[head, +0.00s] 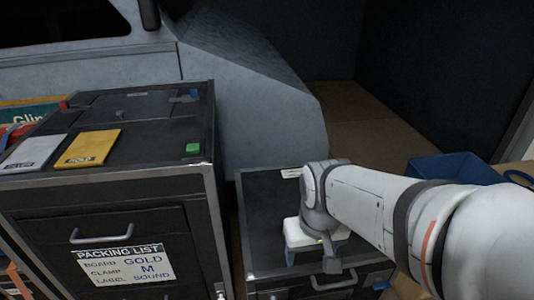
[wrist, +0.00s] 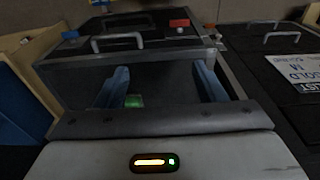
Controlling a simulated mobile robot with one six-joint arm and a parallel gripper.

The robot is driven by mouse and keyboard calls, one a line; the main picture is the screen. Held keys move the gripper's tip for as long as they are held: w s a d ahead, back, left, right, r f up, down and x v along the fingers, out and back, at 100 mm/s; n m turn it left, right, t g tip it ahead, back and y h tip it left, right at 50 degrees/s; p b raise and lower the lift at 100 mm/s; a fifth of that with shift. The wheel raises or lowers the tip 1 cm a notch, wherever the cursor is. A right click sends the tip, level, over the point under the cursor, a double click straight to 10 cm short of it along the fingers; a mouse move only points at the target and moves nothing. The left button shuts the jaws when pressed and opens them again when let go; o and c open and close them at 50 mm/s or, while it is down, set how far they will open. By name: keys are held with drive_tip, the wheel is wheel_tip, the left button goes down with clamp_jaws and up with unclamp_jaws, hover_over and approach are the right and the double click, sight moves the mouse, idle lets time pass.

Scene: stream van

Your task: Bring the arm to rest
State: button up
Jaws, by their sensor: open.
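My arm (head: 365,195) reaches in from the right in the head view, its wrist over the low black case (head: 262,215). My gripper (wrist: 160,85) shows in the wrist view as two blue fingers set wide apart, with nothing held between them. A small green patch (wrist: 133,101) shows beyond, near the left finger; I cannot tell what it is.
A taller black case (head: 150,190) with a packing list (head: 125,262) stands at left, bearing a gold card (head: 88,148), a white card (head: 33,153) and a green block (head: 193,148). A blue bin (head: 445,168) stands at right. The brown floor behind (head: 370,140) looks clear.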

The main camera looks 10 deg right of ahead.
wheel_tip(320, 180, up, 25)
drive_tip(key=t+p, duration=0.1)
drive_tip(key=p, duration=2.1)
drive_tip(key=shift+d+f, duration=0.2)
drive_tip(key=shift+d, duration=0.05)
